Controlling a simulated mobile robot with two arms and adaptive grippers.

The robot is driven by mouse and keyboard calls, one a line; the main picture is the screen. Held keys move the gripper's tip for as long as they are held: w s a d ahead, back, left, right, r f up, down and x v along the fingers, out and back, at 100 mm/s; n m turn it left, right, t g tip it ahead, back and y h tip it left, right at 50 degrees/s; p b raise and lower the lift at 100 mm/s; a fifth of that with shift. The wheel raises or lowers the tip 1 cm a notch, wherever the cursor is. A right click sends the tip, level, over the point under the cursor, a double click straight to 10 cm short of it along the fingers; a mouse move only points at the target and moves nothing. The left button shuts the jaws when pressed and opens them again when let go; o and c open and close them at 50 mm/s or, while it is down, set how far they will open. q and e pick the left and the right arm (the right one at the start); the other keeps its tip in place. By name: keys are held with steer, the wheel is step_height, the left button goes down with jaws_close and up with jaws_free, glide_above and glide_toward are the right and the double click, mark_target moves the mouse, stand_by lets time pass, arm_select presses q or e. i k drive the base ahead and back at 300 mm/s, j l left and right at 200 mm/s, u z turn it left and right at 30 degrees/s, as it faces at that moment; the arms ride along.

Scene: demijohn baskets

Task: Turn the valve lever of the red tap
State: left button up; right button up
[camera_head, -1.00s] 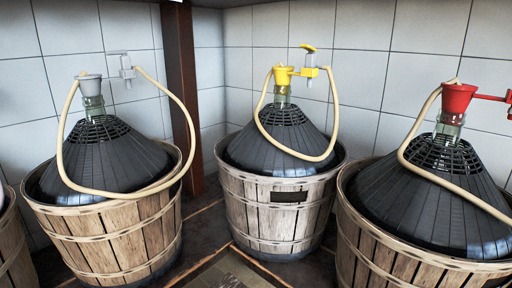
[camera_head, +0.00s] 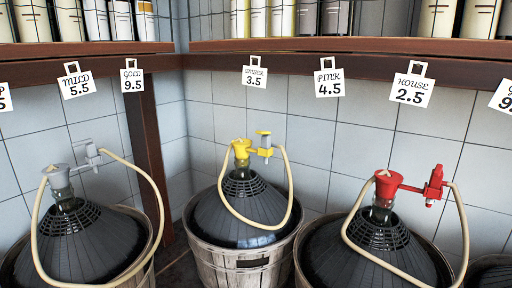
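The red tap (camera_head: 434,187) is at the right in the head view. A red arm joins it to the red stopper (camera_head: 388,184) on the neck of a dark demijohn (camera_head: 372,258) in a wooden basket. A pale hose (camera_head: 347,226) loops from the stopper down in front of the demijohn and up on the right near the tap. The tap's upright top part is red; I cannot tell how its lever is set. Neither of my grippers is in view.
A yellow tap (camera_head: 264,146) tops the middle demijohn (camera_head: 240,212), and a grey tap (camera_head: 93,153) the left one. A wooden shelf (camera_head: 300,64) with price tags and bottles runs above. A wooden post (camera_head: 150,150) stands between left and middle baskets.

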mark_target(438, 169)
steer(key=z, duration=1.25)
